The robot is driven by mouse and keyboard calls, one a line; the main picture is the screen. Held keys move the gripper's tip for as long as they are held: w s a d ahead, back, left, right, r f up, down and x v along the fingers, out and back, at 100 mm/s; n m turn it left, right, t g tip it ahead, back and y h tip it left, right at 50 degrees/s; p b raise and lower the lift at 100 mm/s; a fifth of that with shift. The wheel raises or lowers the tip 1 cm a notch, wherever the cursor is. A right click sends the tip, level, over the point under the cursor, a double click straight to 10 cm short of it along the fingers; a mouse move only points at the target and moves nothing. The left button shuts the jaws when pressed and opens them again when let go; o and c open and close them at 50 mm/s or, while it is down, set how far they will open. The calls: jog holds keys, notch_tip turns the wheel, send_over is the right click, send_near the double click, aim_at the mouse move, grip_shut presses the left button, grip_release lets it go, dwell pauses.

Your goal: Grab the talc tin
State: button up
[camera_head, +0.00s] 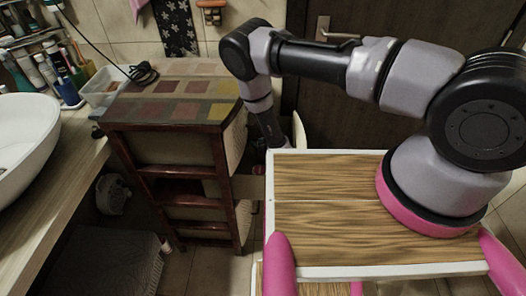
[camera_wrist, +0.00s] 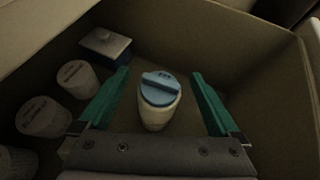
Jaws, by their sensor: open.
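A cream container with a blue ridged cap (camera_wrist: 160,98), which looks like the talc tin, stands inside an open box or drawer (camera_wrist: 255,75) in the wrist view. Its label cannot be read. My gripper (camera_wrist: 161,76) is open, with one green finger on each side of the container and visible gaps between. Nothing is held. In the head view my arm reaches down behind the wooden-topped surface, and the gripper and container are hidden.
In the wrist view, a small blue-and-white box (camera_wrist: 105,46), a white lidded jar (camera_wrist: 77,78) and another white jar (camera_wrist: 43,117) stand to the left. Box walls rise around them. In the head view, a dark red drawer cabinet (camera_head: 175,150) stands beside the basin (camera_head: 22,140).

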jog(key=shift+x, duration=1.25)
grip_shut()
jog(key=shift+r, duration=0.1)
